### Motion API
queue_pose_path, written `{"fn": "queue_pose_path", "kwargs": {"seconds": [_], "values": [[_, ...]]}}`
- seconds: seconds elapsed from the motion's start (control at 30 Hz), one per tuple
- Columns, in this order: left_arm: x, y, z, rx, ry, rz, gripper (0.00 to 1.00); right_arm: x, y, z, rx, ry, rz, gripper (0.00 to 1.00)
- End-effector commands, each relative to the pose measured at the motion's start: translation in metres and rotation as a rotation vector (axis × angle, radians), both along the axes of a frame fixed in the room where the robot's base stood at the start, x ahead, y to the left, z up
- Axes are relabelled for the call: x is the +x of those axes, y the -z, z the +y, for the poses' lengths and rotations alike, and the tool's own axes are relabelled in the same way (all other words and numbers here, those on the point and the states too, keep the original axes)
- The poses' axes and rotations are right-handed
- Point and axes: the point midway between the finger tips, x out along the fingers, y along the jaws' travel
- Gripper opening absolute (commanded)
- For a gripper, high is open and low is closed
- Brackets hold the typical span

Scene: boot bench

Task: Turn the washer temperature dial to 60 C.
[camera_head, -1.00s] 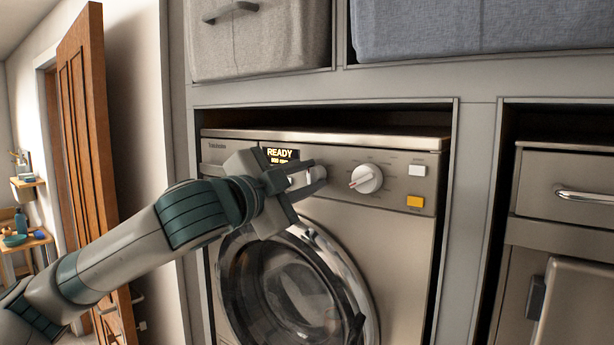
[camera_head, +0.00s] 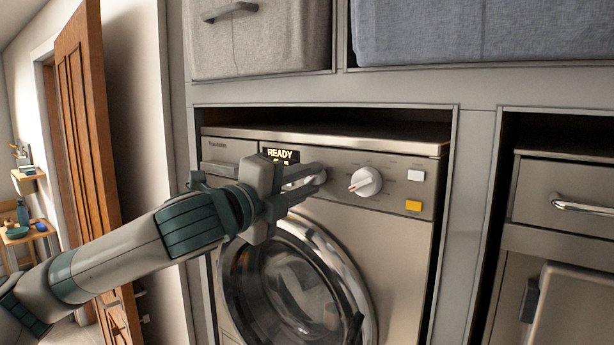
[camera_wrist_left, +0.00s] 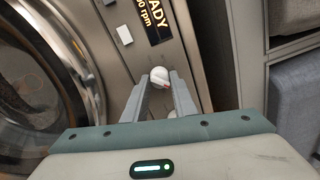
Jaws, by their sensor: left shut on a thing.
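The washer (camera_head: 380,140) has two round white dials on its front panel. The left dial (camera_head: 320,175) is beside the display, and my left gripper (camera_head: 312,178) is shut on it. The wrist view shows this dial (camera_wrist_left: 160,77) between the fingertips, with a red mark on its edge. The right dial (camera_head: 366,182) stands free, its red pointer to the lower left. Part of another white round thing (camera_wrist_left: 172,114) shows between the fingers in the wrist view. The dial labels are too small to read. My right gripper is out of view.
The display (camera_head: 281,155) reads READY. A white button (camera_head: 416,175) and an orange button (camera_head: 413,206) lie right of the dials. The round door (camera_head: 300,285) is below. Cabinet frames surround the washer, with fabric bins above (camera_head: 270,40).

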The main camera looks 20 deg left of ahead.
Motion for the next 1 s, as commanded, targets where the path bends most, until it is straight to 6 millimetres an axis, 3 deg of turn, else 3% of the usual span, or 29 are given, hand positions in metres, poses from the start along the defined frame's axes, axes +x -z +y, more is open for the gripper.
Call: {"fn": "queue_pose_path", "kwargs": {"seconds": [0.6,0.63,0.7,1.0], "values": [[-0.0001,0.0044,-0.0012,0.056,0.004,-0.013,0.02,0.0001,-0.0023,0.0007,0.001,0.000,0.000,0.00],[-0.0001,0.0044,-0.0012,0.056,0.004,-0.013,0.32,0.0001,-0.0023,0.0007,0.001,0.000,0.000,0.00],[-0.0001,0.0039,-0.0011,0.056,0.003,-0.014,0.43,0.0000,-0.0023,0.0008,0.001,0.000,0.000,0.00],[-0.0004,0.0019,-0.0002,0.055,0.002,-0.017,0.43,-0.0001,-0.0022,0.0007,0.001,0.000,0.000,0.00]]}}
